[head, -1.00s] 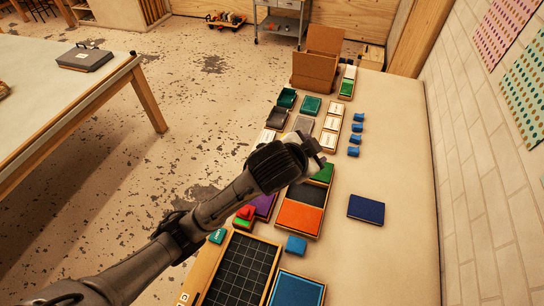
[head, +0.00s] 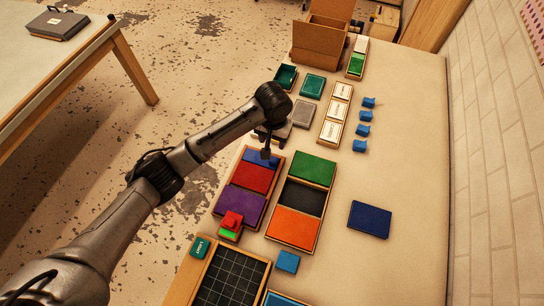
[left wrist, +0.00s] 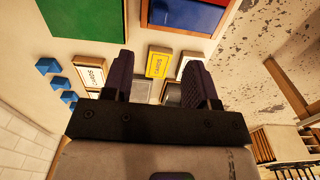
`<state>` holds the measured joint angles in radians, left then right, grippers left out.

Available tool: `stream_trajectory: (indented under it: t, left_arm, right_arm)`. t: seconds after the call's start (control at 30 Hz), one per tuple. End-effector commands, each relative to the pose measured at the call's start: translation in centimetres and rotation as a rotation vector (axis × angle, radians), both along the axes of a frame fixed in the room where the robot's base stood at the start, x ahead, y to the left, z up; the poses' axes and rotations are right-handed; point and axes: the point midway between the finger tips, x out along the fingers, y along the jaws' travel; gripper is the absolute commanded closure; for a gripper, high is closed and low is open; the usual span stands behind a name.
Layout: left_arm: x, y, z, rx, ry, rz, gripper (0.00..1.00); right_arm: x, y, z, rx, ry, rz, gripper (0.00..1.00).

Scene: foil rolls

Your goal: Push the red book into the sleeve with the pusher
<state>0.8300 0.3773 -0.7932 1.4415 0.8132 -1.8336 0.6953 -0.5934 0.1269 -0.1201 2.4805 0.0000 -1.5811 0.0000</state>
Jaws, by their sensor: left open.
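A red flat panel (head: 252,178) lies in a wooden tray between a blue panel (head: 262,157) and a purple one (head: 240,204). A smaller red block (head: 231,219) sits on the purple panel's near end; I cannot tell which red piece is the book. My left gripper (head: 268,153) points down over the blue panel. In the left wrist view its fingers (left wrist: 160,82) are apart with nothing between them, and the blue panel (left wrist: 185,14) and part of the red one (left wrist: 216,2) show beyond. I cannot identify a sleeve or pusher for certain. My right gripper is out of view.
A second tray beside it holds green (head: 312,169), black (head: 303,197) and orange (head: 292,226) panels. A dark blue book (head: 369,219) lies to the right with bare table around it. Several small blue blocks (head: 363,130) and a cardboard box (head: 320,45) stand farther back.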

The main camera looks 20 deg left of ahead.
Motion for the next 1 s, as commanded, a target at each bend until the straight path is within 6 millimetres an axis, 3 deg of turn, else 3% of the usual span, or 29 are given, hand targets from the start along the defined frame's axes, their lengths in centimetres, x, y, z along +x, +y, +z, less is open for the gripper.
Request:
stream_trajectory:
  t: [0.17,0.7,1.0]
  left_arm:
    - [0.0,0.0,-1.5,0.000,0.000,0.025,0.47]
    - [0.0,0.0,-10.8,0.001,-0.001,0.023,0.47]
    - [0.0,0.0,-13.3,0.001,-0.004,0.022,0.47]
  right_arm:
    - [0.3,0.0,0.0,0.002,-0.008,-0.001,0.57]
    - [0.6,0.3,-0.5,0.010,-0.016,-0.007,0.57]
    - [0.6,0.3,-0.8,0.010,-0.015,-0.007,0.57]
